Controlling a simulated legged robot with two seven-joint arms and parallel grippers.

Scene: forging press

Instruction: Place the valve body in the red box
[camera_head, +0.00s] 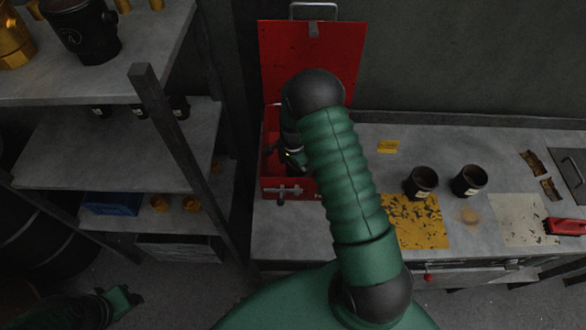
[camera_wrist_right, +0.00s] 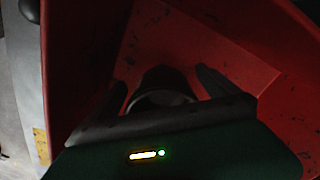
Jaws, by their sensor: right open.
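The red box (camera_head: 284,187) stands on the left end of the bench with its lid (camera_head: 312,55) raised. My right arm reaches over it, and my right gripper (camera_head: 281,155) is down inside the box, partly hidden by the arm. In the right wrist view my right gripper (camera_wrist_right: 163,82) is open, with its fingers on either side of a dark round part (camera_wrist_right: 160,86), probably the valve body. This part lies inside the red walls. Whether the fingers touch it, I cannot tell. My left gripper (camera_head: 122,300) is low at the left, away from the box; its jaws are unclear.
Two dark cups (camera_head: 421,182) (camera_head: 468,181) stand on the bench right of the box, near a worn yellow patch (camera_head: 417,222). A red tool (camera_head: 565,227) lies at the far right. A shelf rack (camera_head: 110,150) with metal parts stands left of the box.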

